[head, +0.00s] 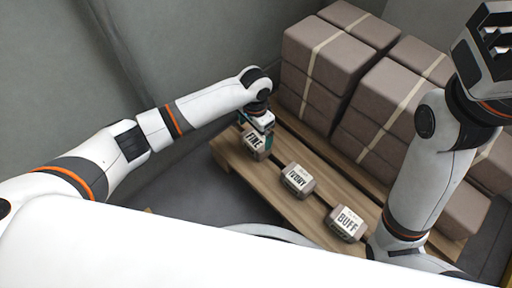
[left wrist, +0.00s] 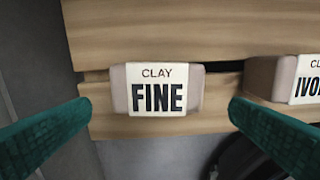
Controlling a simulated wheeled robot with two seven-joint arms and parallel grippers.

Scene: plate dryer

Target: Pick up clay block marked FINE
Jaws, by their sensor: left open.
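The clay block marked FINE (head: 255,145) is a small grey-brown block with a white label. It lies on the left end of the wooden pallet's front slat. In the left wrist view the FINE block (left wrist: 157,90) sits centred with its label readable. My left gripper (head: 258,128) is just above it. Its two green fingers (left wrist: 150,128) are open, one on either side of the block, with gaps to both and nothing between them held. The gripper partly covers the block in the head view. My right gripper (head: 490,30) is raised at the upper right, away from the blocks.
The IVORY block (head: 298,180) and the BUFF block (head: 346,223) lie in a row to the right on the same wooden pallet (head: 325,201). Large strapped grey-brown stacks (head: 325,60) stand behind them. A grey wall is at the left.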

